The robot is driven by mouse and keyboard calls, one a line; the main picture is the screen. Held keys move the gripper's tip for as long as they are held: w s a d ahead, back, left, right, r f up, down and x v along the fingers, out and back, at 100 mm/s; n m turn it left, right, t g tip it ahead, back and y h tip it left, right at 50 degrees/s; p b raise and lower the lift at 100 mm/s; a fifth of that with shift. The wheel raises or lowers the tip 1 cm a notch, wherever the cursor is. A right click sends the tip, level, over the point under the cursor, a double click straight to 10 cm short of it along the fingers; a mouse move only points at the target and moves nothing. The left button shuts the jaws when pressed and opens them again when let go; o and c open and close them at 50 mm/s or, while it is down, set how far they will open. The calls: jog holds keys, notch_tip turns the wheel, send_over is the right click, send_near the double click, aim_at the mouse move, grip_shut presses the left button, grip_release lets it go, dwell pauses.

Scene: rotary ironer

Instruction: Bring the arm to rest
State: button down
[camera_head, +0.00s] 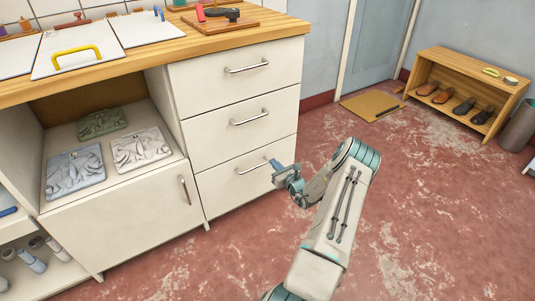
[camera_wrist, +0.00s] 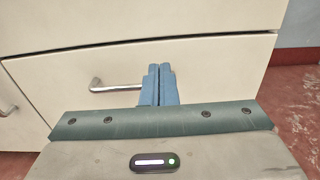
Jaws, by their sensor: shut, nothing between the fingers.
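My gripper (camera_head: 277,167) is in front of the bottom drawer (camera_head: 225,184) of the white cabinet, close to that drawer's handle (camera_head: 252,167). In the wrist view my gripper (camera_wrist: 158,72) has its two blue fingers together with nothing between them. The handle (camera_wrist: 98,87) shows to the left of the fingers there, and its right end is hidden behind them. I cannot tell whether the fingers touch it. My arm (camera_head: 335,215) reaches up from the lower middle of the head view, bent at the elbow. All three drawers look closed.
An open compartment (camera_head: 110,150) at left holds folded cloths above a closed door (camera_head: 125,225). The wooden worktop (camera_head: 150,58) carries white panels, one with a yellow handle (camera_head: 77,56). A shoe bench (camera_head: 470,62) and doormat (camera_head: 373,105) stand far right. The red floor (camera_head: 440,220) at right is clear.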

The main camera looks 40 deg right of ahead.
jog(key=s+p, duration=0.1)
jog(key=s, duration=0.5)
jog(key=shift+a, duration=0.4)
jog(key=a+r+n+g+y+p, duration=0.6)
jog(key=a+r+n, duration=0.4)
jog(key=a+r, duration=0.55)
jog(key=a+r+n+g+y+p, duration=0.65)
jog(key=a+r+n, duration=0.35)
jog(key=a+r, duration=0.6)
jog(key=s+a+r+n+g+h+p, duration=0.1)
jog(key=s+a+r+n+h+p, duration=0.2)
jog(key=s+r+n+h+p, duration=0.2)
jog(key=s+a+r+n+g+h+p, duration=0.1)
jog(key=s+a+r+n+h+p, duration=0.2)
jog(key=s+r+n+h+p, duration=0.3)
jog(key=s+r+n+p, duration=0.2)
jog(key=s+r, duration=0.4)
jog(key=r, duration=0.3)
jog(key=s+r+n+p, duration=0.3)
jog(key=s+r, duration=0.3)
jog(key=r, duration=0.4)
jog(key=shift+s+a+n+g+p, duration=0.3)
jog(key=shift+s+g, duration=0.05)
